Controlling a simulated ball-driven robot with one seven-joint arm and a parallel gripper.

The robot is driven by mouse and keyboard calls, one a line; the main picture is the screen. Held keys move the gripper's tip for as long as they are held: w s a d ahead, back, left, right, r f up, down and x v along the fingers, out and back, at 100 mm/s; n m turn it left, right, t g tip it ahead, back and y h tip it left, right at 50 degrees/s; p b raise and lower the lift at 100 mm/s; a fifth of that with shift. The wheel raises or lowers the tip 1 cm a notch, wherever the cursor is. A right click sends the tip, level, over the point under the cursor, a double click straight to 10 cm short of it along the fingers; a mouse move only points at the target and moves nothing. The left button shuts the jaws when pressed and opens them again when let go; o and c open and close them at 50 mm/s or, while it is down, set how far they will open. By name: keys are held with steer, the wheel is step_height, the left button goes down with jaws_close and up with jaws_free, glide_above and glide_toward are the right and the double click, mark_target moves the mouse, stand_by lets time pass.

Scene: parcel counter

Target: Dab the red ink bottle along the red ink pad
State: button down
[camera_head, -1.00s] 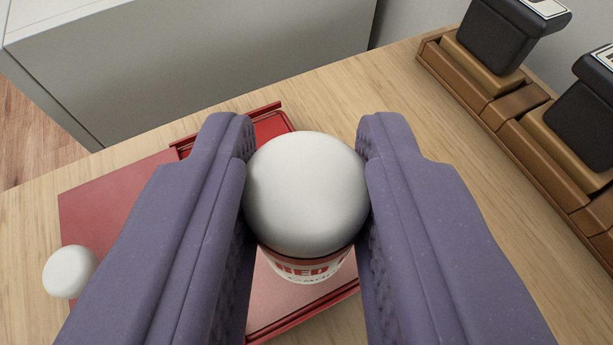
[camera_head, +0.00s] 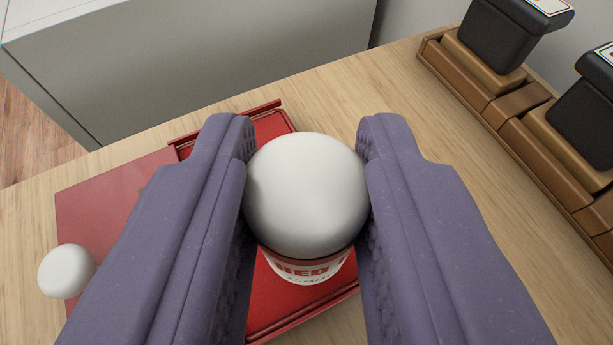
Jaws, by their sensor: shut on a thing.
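The red ink bottle (camera_head: 306,195) has a white rounded end facing me and a white label with red lettering below it. My gripper (camera_head: 306,145) is shut on it, one purple finger on each side. The bottle is over the red ink pad (camera_head: 285,305), a red tray with a raised rim. The pad shows in front of and behind the bottle, and its surface near the bottle looks deep red. The bottle's lower end is hidden, so I cannot tell whether it touches the pad. My fingers hide much of the pad's sides.
A flat red panel (camera_head: 100,215) lies left of the pad, with a white rounded knob (camera_head: 66,271) at its left. A brown wooden rack (camera_head: 520,100) with black-handled stamps (camera_head: 500,40) stands at right. A grey cabinet (camera_head: 200,60) is behind. The wooden counter (camera_head: 400,100) is clear between pad and rack.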

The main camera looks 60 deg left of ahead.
stand_by(0.4)
steer(key=shift+r+p, duration=1.3)
steer(key=shift+r, duration=0.15)
steer(key=shift+r+p, duration=1.7)
steer(key=shift+r, duration=0.35)
